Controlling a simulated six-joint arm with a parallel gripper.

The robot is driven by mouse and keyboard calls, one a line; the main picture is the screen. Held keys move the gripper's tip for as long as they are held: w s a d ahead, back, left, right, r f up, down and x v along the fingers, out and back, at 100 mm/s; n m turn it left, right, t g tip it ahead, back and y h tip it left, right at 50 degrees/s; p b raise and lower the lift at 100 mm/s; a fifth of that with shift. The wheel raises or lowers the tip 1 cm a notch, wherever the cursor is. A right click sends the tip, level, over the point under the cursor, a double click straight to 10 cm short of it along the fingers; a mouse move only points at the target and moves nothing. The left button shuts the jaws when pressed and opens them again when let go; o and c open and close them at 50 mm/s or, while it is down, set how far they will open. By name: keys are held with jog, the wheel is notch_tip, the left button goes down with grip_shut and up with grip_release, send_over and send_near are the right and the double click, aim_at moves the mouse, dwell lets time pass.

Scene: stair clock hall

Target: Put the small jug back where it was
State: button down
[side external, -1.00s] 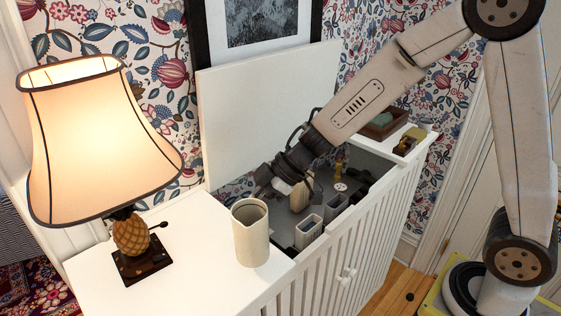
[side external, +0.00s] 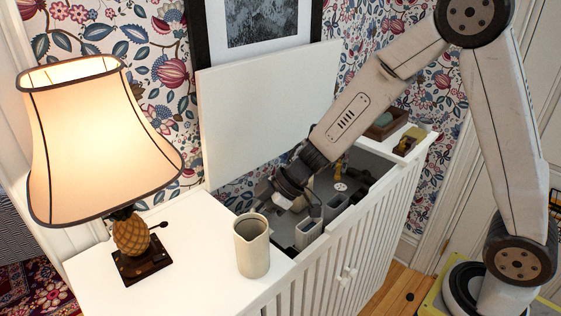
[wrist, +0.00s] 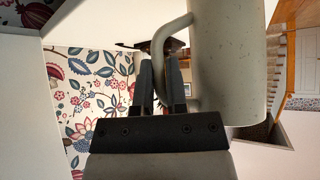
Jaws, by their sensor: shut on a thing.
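The small jug is a cream, speckled, straight-sided vessel with a spout. In the side view the jug (side external: 252,250) is upright at the white cabinet top, just left of the open compartment. My gripper (side external: 260,200) comes from behind it, on its far side. In the wrist view the jug (wrist: 230,65) fills the upper right, and its handle runs down between the fingers of my gripper (wrist: 160,85), which are shut on it. I cannot tell whether the jug's base touches the top.
A lit lamp with a pineapple base (side external: 132,238) stands left of the jug. The raised white lid (side external: 270,105) is behind. The open compartment holds grey bins (side external: 308,232). A wooden tray (side external: 388,124) sits far right. White top is clear between lamp and jug.

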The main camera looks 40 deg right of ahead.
jog(key=shift+f, duration=0.1)
jog(key=c, duration=0.7)
grip_release()
jog(key=shift+o, duration=0.2)
jog(key=shift+s+d+r, duration=0.15)
jog(key=shift+d+r, duration=0.15)
jog(key=shift+r, duration=0.2)
jog(key=v, duration=1.1)
